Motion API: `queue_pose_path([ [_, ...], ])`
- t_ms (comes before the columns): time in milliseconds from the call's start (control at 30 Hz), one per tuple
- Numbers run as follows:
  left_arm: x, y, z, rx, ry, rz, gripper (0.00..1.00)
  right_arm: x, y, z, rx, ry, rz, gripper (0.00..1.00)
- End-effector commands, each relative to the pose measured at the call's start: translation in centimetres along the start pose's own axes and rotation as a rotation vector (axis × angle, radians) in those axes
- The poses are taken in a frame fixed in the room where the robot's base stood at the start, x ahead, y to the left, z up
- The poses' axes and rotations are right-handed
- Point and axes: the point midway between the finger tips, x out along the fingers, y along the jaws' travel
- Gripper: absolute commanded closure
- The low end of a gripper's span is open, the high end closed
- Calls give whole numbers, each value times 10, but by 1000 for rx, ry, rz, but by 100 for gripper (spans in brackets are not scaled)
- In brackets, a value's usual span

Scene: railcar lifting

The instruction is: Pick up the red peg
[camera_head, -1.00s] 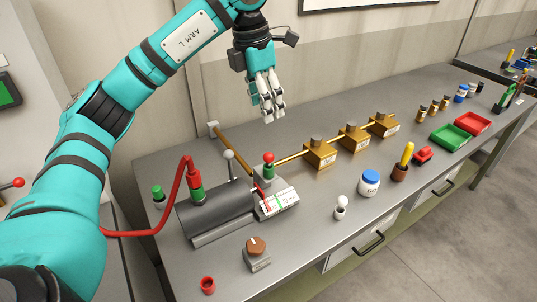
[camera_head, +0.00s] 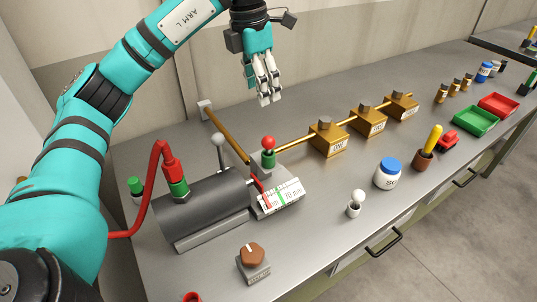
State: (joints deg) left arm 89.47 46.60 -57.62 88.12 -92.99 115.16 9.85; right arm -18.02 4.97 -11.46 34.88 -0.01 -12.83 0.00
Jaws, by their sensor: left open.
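A red round-headed peg (camera_head: 268,147) stands upright in a green collar on the small gauge block (camera_head: 278,194), near the middle of the bench. A red plug (camera_head: 173,170) with a red hose sits in another green collar on the dark cylinder (camera_head: 205,207); which red piece the task means is not certain. My left gripper (camera_head: 268,100) hangs fingers down, open and empty, behind and above the round-headed peg, apart from it. My right gripper is out of view.
Brass blocks (camera_head: 326,140) on a rod stand right of the peg. A lever (camera_head: 220,153), brown knob (camera_head: 252,256), white jar (camera_head: 387,174) and a red cup (camera_head: 192,297), cut by the frame, stand around. Green (camera_head: 475,121) and red (camera_head: 498,104) trays are at right.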

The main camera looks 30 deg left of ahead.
Motion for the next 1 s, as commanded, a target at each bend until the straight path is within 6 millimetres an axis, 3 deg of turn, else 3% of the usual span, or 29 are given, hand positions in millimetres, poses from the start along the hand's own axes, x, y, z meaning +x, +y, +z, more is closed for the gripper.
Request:
queue_pose_path([
  [100,15,-1,0,2,2,-2,41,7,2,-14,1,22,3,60],
  [300,50,0,-1,1,6,-3,41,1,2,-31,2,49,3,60],
  [600,108,0,-1,1,4,-1,41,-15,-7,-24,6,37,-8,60],
  [833,127,0,0,1,0,0,41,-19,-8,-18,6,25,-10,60],
  [1000,146,4,2,-1,5,-2,41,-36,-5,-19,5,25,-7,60],
])
